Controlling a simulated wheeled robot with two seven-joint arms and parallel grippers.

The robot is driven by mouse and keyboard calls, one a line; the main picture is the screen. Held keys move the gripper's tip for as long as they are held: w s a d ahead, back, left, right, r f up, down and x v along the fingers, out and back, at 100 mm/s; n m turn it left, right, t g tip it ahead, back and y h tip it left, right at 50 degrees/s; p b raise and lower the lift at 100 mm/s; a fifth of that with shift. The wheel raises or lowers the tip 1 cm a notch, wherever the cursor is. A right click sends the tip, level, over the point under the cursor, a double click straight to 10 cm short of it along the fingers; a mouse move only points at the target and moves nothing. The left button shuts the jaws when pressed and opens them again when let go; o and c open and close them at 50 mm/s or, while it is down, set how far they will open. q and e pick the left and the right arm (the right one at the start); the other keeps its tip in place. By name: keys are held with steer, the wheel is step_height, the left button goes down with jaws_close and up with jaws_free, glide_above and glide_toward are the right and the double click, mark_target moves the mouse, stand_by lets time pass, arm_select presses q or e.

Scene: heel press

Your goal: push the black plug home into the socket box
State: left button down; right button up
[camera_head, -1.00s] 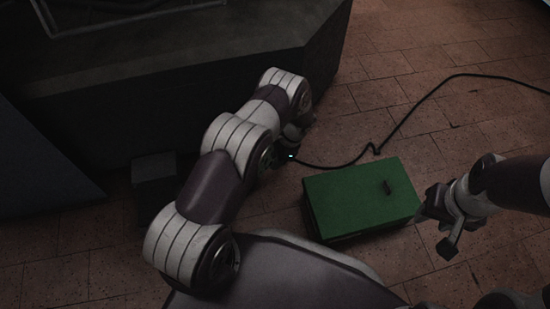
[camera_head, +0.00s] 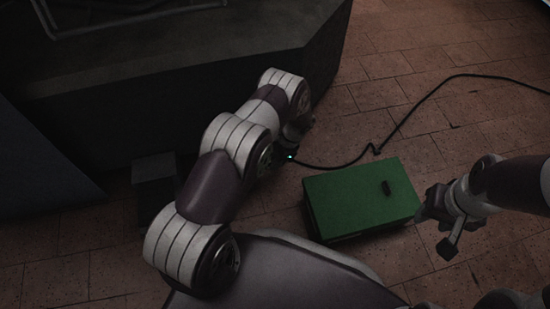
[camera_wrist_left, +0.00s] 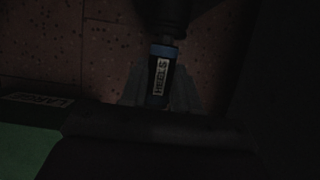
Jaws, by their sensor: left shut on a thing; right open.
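My left gripper (camera_wrist_left: 158,92) is shut on a dark piece with blue edges (camera_wrist_left: 152,98), its pale label reading HEELS. I cannot tell for sure that this is the black plug. A narrow neck joins it to a dark rounded body (camera_wrist_left: 167,14) at the top of the left wrist view. In the head view my left arm mostly hides this gripper; a small pale light (camera_head: 290,157) shows beside it, where the black cable (camera_head: 340,166) ends. I cannot make out a socket box or its opening. My right gripper (camera_head: 434,232) is open and empty, beside a green box.
The green box (camera_head: 340,195), with a small black piece (camera_head: 386,188) on top, stands on the tiled floor. Its label reading LARGE (camera_wrist_left: 40,99) shows in the left wrist view. A large dark block (camera_head: 190,75) and a small dark box (camera_head: 154,178) stand at left.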

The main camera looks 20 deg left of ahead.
arm_select(q)
steer(key=shift+s+a, duration=0.3)
steer(key=shift+a, duration=0.05)
steer(key=c, duration=0.8)
jaws_free()
steer(key=shift+o, duration=0.2)
steer(key=p+v, duration=0.7)
steer(key=v, duration=0.5)
steer(key=shift+r, duration=0.35)
steer(key=shift+w, duration=0.1)
